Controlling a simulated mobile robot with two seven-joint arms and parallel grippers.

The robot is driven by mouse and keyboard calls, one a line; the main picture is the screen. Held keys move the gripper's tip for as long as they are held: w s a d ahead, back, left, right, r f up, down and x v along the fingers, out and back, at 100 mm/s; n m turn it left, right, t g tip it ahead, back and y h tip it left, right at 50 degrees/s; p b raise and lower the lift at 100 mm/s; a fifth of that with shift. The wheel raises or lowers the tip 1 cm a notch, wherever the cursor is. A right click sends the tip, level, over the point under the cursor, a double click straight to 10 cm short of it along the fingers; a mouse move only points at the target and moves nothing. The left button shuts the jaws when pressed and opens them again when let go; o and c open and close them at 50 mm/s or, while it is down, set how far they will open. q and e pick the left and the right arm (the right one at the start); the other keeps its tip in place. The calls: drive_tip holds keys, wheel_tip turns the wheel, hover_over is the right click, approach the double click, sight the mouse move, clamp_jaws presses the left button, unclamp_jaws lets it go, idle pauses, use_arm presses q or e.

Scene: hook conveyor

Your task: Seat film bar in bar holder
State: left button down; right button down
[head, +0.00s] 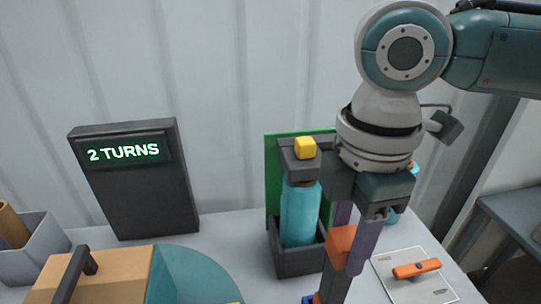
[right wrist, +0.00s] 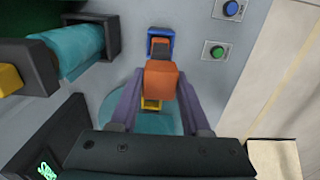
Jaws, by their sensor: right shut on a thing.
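The film bar appears to be the dark bar with an orange block (head: 341,243) at its upper part. My right gripper (head: 350,232) points down and is shut on the orange block, which also shows between the fingers in the right wrist view (right wrist: 162,80). The dark part runs down to the bottom edge of the head view. A blue-rimmed frame (right wrist: 160,31), perhaps the bar holder, lies past the block in the wrist view, with a dark piece within its outline. I cannot tell whether the bar is inside it or only above it. My left gripper is not in view.
A teal cylinder (head: 299,212) stands in a dark stand before a green panel, close left of my right gripper. An orange lever (head: 417,268) sits on a plate at right. A "2 TURNS" display (head: 130,180), teal disc (head: 200,275) and tan box (head: 115,274) are left.

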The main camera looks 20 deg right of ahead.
sight(336, 280)
drive_tip(key=shift+f+b, duration=0.3)
drive_tip(key=shift+f, duration=1.25)
drive_tip(key=shift+c, duration=1.4)
unclamp_jaws()
